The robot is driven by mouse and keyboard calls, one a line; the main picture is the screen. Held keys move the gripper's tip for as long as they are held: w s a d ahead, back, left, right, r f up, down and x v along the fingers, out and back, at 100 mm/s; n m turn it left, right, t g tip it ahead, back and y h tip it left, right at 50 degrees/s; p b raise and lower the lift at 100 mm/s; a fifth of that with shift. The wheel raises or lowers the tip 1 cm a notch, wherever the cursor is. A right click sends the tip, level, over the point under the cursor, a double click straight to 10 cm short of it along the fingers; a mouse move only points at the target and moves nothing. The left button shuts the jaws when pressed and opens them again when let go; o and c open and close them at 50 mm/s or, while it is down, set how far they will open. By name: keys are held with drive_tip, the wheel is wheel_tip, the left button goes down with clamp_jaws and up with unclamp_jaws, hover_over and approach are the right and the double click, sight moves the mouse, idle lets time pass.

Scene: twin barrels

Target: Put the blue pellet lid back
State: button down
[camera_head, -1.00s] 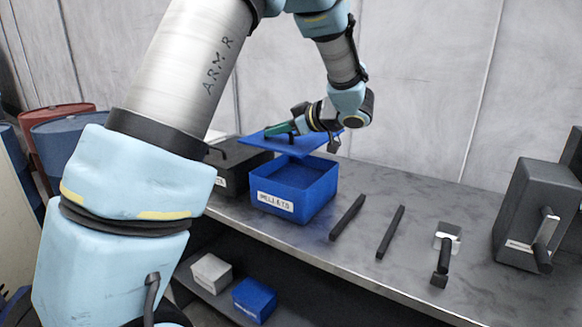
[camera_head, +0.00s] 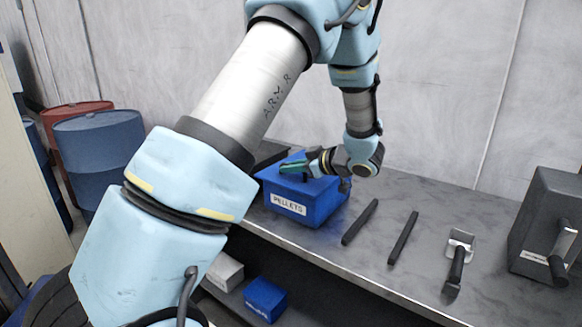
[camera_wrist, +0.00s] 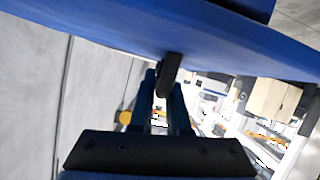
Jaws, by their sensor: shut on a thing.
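The blue pellet lid (camera_head: 312,185) lies over the opening of the blue PELLETS box (camera_head: 322,208) in the head view and looks roughly level. I cannot tell if it sits fully down on the rim. The box stands on the grey bench, and its inside is hidden. My gripper (camera_head: 303,167) is over the lid, shut on its handle. In the wrist view the lid (camera_wrist: 190,30) fills the top, and its dark handle (camera_wrist: 170,72) is between the fingertips of my gripper (camera_wrist: 164,82).
A dark box (camera_head: 268,153) stands behind my arm, beside the blue box. Two black bars (camera_head: 360,221) (camera_head: 403,238), a scoop-like tool (camera_head: 458,258) and a dark case (camera_head: 545,225) are on the bench to the right. Barrels (camera_head: 100,150) stand at left.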

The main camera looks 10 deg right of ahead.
drive_tip(key=shift+f, duration=0.2)
drive_tip(key=c, duration=0.9)
unclamp_jaws()
drive_tip(key=shift+r, duration=0.1)
drive_tip(key=shift+s+d+r, duration=0.15)
drive_tip(key=shift+d+r, duration=0.05)
drive_tip(key=b+v, duration=0.2)
drive_tip(key=v, duration=0.9)
drive_tip(key=shift+s+d+r, duration=0.15)
drive_tip(key=shift+s, duration=0.05)
